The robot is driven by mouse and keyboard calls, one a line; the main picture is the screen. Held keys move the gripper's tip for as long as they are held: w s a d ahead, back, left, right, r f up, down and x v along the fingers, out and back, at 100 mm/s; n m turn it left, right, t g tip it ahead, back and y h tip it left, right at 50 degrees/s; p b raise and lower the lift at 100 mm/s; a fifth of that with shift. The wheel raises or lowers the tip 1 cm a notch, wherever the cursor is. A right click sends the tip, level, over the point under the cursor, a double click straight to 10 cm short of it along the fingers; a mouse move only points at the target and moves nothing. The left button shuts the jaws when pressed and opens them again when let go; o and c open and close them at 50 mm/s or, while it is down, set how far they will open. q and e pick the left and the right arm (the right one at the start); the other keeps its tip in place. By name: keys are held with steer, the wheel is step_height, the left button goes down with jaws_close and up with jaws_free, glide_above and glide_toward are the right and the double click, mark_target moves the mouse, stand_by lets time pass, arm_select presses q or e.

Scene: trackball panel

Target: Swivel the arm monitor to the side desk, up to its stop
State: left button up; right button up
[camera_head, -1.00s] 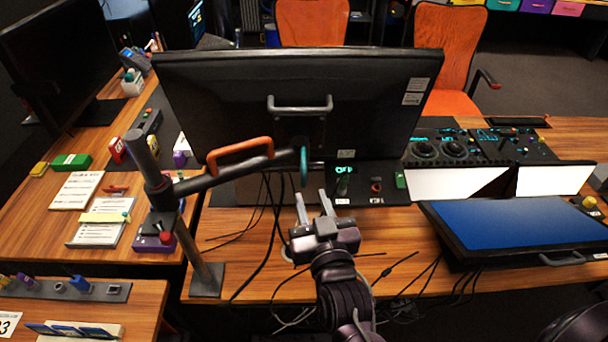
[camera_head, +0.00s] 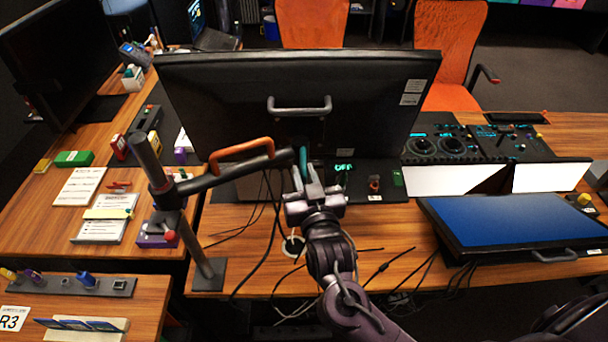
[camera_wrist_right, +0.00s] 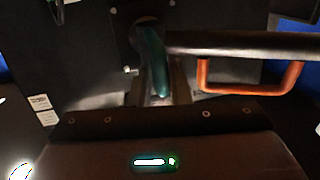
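The arm monitor (camera_head: 215,95) shows its black back, with a grey handle (camera_head: 300,112). Its boom (camera_head: 225,175) runs from an upright post (camera_head: 148,162) at the left and carries an orange handle (camera_head: 240,146). A teal lever (camera_head: 303,158) hangs at the boom's monitor end. My right gripper (camera_head: 305,176) is open with its fingers up at the lever. In the right wrist view the teal lever (camera_wrist_right: 156,65) stands between the finger tips; contact cannot be told. The side desk (camera_head: 60,225) is at the left. My left gripper is not in view.
A blue-screened monitor (camera_head: 515,220) and white panels (camera_head: 455,181) stand at the right. A second black monitor (camera_head: 60,60), papers (camera_head: 80,186) and a green box (camera_head: 74,158) occupy the side desk.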

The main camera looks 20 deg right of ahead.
steer(key=shift+a, duration=0.1)
jaws_close()
steer(key=shift+s+d+r+n+y, duration=0.1)
steer(key=shift+d+n+y, duration=0.8)
steer(key=shift+d+y, duration=0.35)
steer(key=o, duration=0.5)
jaws_free()
steer(key=shift+o, duration=0.2)
